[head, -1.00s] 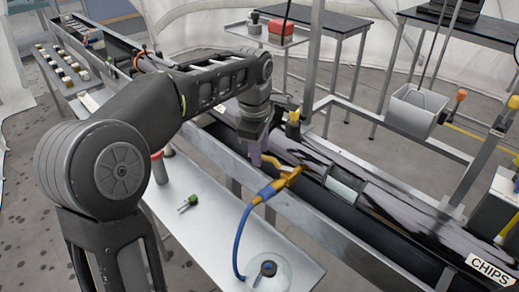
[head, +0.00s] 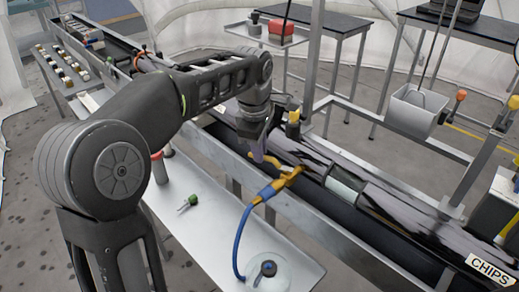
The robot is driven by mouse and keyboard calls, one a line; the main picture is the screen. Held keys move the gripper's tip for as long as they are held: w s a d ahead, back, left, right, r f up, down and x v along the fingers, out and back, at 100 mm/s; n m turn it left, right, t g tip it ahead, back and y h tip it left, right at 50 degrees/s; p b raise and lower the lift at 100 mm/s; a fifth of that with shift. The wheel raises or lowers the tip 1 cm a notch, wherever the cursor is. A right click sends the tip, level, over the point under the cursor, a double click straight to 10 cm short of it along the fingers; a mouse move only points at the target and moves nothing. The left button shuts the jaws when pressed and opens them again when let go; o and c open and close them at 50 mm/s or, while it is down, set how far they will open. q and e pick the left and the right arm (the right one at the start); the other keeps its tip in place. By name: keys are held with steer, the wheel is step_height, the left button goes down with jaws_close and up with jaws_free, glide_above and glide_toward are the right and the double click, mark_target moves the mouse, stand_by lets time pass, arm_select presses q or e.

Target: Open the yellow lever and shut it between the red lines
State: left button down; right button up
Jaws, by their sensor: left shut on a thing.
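The yellow lever (head: 271,161) shows as a short yellow piece just below my left gripper, above the yellow fitting (head: 283,180) with a blue hose, at the long black trough. My left gripper (head: 261,153) reaches down from the arm and is shut on the lever; its fingertips are small and partly hidden by the lever and my wrist. I cannot make out the red lines in this view. My right gripper is not in view.
The blue hose (head: 239,240) curves down to a round clear container (head: 267,272) on the metal side table (head: 205,222). A green-handled tool (head: 190,203) lies there. A grey bin (head: 416,108) hangs beyond the trough (head: 345,225), whose metal rails run close beside my gripper.

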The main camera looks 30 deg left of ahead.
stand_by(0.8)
arm_select(q)
steer(key=shift+w+a+r+m+p, duration=0.1)
steer(key=shift+w+r+m+p, duration=0.1)
steer(key=shift+w+m+p, duration=0.35)
steer(key=w+m+p, duration=0.1)
steer(key=m, duration=0.1)
steer(key=w+m+h+p, duration=0.1)
steer(key=m+p, duration=0.1)
steer(key=shift+w+d+f, duration=0.2)
steer(key=c, duration=1.5)
jaws_free()
steer(key=shift+o, duration=0.2)
steer(key=shift+r, duration=0.1)
